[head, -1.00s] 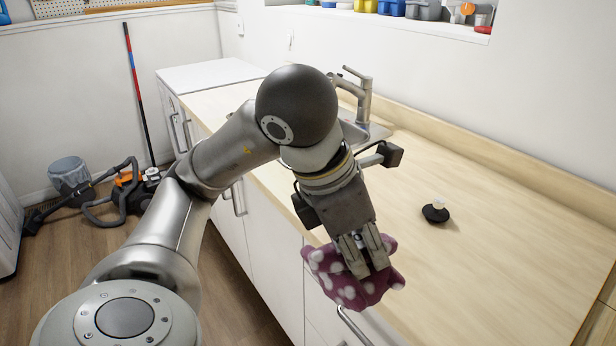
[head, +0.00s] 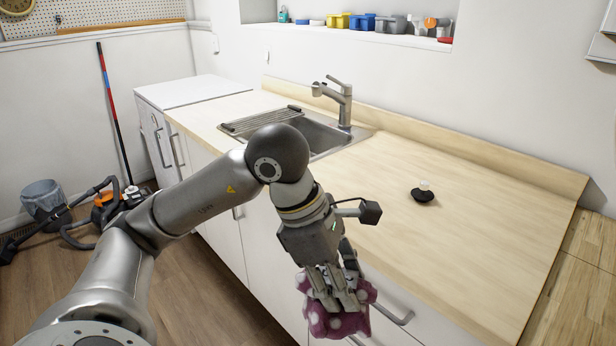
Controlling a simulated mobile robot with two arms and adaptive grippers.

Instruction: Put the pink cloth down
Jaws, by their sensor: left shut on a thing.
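The pink cloth (head: 318,322) is a dark pink, crumpled piece with pale spots, low in the middle of the head view. My left gripper (head: 336,300) is shut on it and covers part of it. The cloth hangs in the grip in front of the white cabinet fronts, by the near edge of the counter. It looks clear of the wooden worktop (head: 440,250). My right gripper is not in view.
A black disc with a white knob (head: 423,193) sits on the worktop. A sink with a tap (head: 345,105) and a drying rack (head: 258,122) lies further back. The worktop's right part is bare. A vacuum cleaner (head: 108,205) stands on the floor at left.

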